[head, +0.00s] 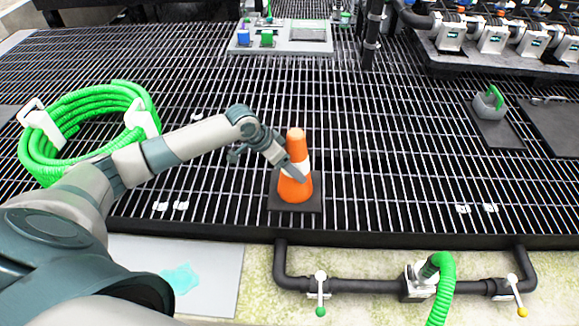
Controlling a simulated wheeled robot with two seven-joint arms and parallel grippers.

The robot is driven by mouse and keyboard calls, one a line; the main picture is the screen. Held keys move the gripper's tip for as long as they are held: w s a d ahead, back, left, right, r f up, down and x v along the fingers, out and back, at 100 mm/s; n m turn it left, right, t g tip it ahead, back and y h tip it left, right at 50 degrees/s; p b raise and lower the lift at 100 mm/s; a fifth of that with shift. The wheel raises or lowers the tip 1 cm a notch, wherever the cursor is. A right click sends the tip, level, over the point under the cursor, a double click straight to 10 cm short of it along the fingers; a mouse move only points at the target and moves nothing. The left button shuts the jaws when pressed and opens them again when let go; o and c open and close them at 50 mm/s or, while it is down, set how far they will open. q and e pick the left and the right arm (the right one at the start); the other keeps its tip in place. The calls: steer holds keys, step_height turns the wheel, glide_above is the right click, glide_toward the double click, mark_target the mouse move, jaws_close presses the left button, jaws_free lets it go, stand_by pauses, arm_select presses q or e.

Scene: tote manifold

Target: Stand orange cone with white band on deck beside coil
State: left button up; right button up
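The orange cone with a white band (295,190) stands upright on its dark square base on the black grated deck (390,185), near the deck's front edge. The green hose coil (75,105) with white straps lies on the deck at the left, well apart from the cone. My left gripper (292,168) reaches in from the left at the cone's banded middle. A grey finger crosses in front of the band and hides part of it. I cannot tell whether the fingers are closed on the cone. My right gripper is not in view.
A dark pipe with valves (370,285) and a green hose (442,285) runs below the deck's front edge. A pale panel (215,275) with a turquoise puddle lies at the lower left. Open grating lies between coil and cone.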

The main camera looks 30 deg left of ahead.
arm_select(q)
steer(key=o, duration=2)
steer(key=shift+o, duration=0.2)
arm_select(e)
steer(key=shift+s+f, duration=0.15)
arm_select(q)
steer(key=shift+r, duration=0.1)
steer(key=v, duration=1.2)
steer(key=shift+p, duration=0.4)
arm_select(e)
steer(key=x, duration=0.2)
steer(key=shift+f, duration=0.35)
arm_select(q)
steer(key=shift+a, duration=0.1)
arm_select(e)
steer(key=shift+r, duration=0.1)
